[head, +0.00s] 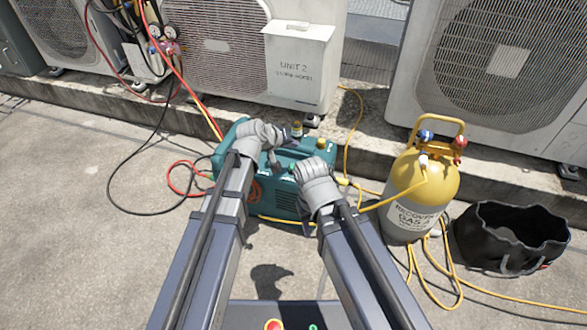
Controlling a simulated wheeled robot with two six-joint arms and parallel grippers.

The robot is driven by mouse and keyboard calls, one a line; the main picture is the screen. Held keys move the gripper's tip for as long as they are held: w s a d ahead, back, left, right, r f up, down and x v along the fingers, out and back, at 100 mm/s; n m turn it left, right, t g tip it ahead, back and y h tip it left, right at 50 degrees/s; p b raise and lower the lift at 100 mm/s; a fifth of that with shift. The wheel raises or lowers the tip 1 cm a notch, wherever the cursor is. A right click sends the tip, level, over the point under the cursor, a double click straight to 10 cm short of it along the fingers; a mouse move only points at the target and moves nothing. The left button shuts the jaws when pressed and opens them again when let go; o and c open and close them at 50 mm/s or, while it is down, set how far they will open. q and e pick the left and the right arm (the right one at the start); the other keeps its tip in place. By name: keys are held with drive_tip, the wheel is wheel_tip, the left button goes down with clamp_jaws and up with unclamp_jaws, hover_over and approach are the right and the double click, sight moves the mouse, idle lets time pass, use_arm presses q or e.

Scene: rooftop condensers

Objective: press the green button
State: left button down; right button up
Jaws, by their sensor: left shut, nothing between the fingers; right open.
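The teal machine (283,196) sits on the concrete in front of the condensers, partly hidden by my arms. A small green spot (291,168) on its top, between my grippers, looks like the green button; it is too small to be sure. My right gripper (306,212) is open at the machine's right front, lower and to the right of the spot.
A yellow and grey gas cylinder (412,200) stands to the right, with yellow hoses around it. Condensers (214,55) stand on a ledge behind. Red and black hoses hang from a gauge set (165,42) at the left. Concrete at the left front is clear.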

sight(292, 168)
use_arm(q)
wheel_tip(292, 168, down, 7)
drive_tip(key=b, duration=0.6)
drive_tip(key=shift+f, duration=0.1)
use_arm(e)
wheel_tip(292, 168, down, 7)
drive_tip(key=shift+f, duration=0.15)
idle(1.2)
use_arm(q)
drive_tip(key=shift+f+b, duration=0.4)
drive_tip(key=shift+b, duration=0.15)
use_arm(e)
drive_tip(key=shift+f, duration=0.25)
use_arm(q)
drive_tip(key=shift+r, duration=0.1)
drive_tip(key=shift+r+p, duration=0.4)
drive_tip(key=shift+p, duration=0.05)
use_arm(e)
drive_tip(key=shift+r, duration=0.4)
use_arm(q)
drive_tip(key=shift+r, duration=0.1)
use_arm(e)
drive_tip(key=shift+r, duration=0.1)
use_arm(q)
wheel_tip(292, 168, up, 5)
drive_tip(key=p, duration=0.5)
use_arm(e)
wheel_tip(292, 168, up, 5)
drive_tip(key=shift+f, duration=0.1)
